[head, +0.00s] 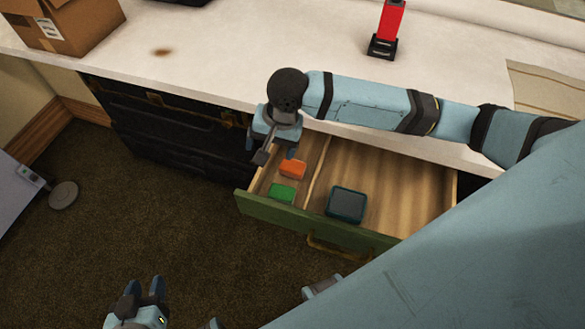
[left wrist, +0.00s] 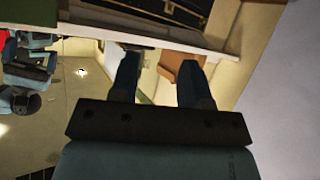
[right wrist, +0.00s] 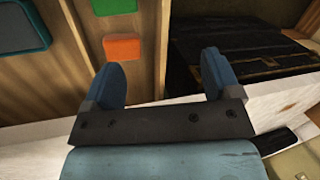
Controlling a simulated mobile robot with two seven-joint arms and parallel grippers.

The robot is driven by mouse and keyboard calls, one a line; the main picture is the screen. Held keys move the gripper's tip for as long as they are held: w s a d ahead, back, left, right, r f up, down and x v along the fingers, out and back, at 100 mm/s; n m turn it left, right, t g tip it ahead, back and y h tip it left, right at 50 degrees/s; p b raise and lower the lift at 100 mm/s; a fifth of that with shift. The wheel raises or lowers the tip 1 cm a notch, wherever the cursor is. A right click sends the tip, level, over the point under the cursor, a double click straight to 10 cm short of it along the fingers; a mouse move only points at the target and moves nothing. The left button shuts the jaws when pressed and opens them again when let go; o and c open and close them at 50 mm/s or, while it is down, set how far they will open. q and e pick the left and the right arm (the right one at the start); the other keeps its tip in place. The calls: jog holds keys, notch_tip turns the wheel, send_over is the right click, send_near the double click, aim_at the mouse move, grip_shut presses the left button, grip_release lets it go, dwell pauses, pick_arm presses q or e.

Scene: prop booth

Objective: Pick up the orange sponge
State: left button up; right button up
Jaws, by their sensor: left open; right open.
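The orange sponge (head: 293,169) lies in the narrow left compartment of an open drawer (head: 318,229). A green sponge (head: 282,193) lies in front of it. In the right wrist view the orange sponge (right wrist: 122,47) is just beyond the left fingertip, not between the fingers. My right gripper (head: 276,154) is open and empty above the drawer's back left part; its fingers (right wrist: 160,62) show wide apart. My left gripper (head: 144,287) is open and empty, low over the carpet; its fingers (left wrist: 157,72) hold nothing.
A dark teal-rimmed tray (head: 347,204) lies in the wider compartment, past a wooden divider (head: 317,172). The white counter (head: 220,55) overhangs the drawer's back. A cardboard box (head: 65,22) and a red object (head: 391,20) stand on it. Carpet in front is largely clear.

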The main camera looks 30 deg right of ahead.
aim_at(293, 164)
jog(key=d+f+m+h+b, duration=0.1)
jog(key=d, duration=0.1)
jog(key=d+f+m+g+b, duration=0.1)
jog(key=d+b, duration=0.1)
jog(key=d+f+m+h+b, duration=0.1)
jog(key=f, duration=0.1)
jog(key=shift+w+d+h, duration=0.15)
jog(key=shift+d+h, duration=0.15)
jog(key=shift+d, duration=0.1)
notch_tip(293, 164, down, 4)
jog(key=shift+f+b, duration=0.1)
jog(key=shift+b, duration=0.75)
jog(key=f+b, duration=0.1)
jog(key=f, duration=0.2)
jog(key=f+b, duration=0.1)
jog(key=f, duration=0.1)
jog(key=shift+w+d+f+b, duration=0.1)
jog(key=shift+w+d+b, duration=0.05)
jog(key=shift+w+b, duration=0.2)
jog(key=shift+f, duration=0.25)
pick_arm(q)
jog(key=w+d+r+t+h, duration=0.2)
jog(key=d+r+t+h, duration=0.1)
jog(key=d+r+t, duration=0.1)
jog(key=shift+w+d+r+t+h, duration=0.2)
jog(key=shift+w+r+t+h, duration=0.15)
jog(key=shift+r, duration=0.45)
pick_arm(e)
jog(key=shift+s, duration=0.1)
jog(key=c, duration=0.7)
